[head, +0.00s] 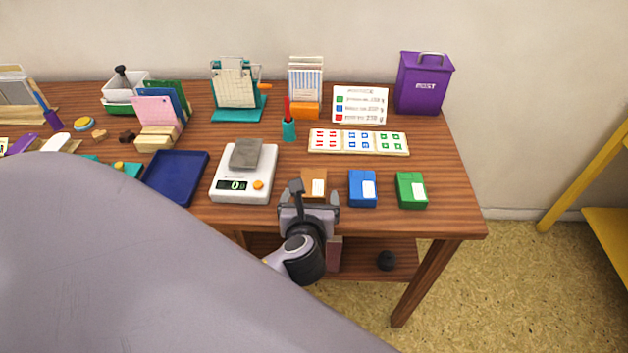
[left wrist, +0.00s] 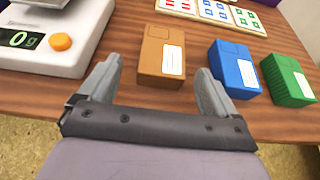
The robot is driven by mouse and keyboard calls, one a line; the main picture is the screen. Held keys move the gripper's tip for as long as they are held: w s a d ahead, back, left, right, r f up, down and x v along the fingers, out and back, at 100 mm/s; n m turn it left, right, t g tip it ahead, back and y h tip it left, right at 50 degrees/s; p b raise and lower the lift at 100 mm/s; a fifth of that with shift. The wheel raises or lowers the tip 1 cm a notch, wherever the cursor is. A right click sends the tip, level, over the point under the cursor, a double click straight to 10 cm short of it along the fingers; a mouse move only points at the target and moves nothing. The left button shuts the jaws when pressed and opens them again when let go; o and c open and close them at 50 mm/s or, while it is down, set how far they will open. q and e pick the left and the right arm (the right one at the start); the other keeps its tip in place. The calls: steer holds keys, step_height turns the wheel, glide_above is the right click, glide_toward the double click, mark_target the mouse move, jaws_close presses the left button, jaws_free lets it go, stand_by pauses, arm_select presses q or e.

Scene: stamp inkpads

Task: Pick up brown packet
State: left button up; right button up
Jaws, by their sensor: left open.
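The brown packet (head: 315,182) lies flat on the wooden table near its front edge, with a white label on top. It also shows in the left wrist view (left wrist: 155,50), just beyond the fingertips. My left gripper (head: 308,200) is open and empty, with its two fingers (left wrist: 160,85) pointing at the packet's near side, one toward each side of it. The near part of the packet is partly hidden by the gripper in the head view. I cannot tell whether the fingers touch it. My right gripper is not in view.
A blue packet (head: 362,189) and a green packet (head: 411,191) lie to the right. A white scale (head: 231,193) bearing a grey block (head: 246,154) stands close on the left. A stamp card (head: 318,141) lies behind. The table's front edge (head: 450,233) is below.

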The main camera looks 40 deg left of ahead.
mark_target(313, 184)
arm_select(q)
steer(key=shift+w+r+b+x, duration=0.1)
steer(key=shift+r+b+x, duration=0.1)
steer(key=shift+x, duration=1.35)
steer(key=shift+w+r+b+x, duration=0.1)
steer(key=shift+r+b+x, duration=0.1)
steer(key=shift+x, duration=1.4)
steer(key=c, duration=1.2)
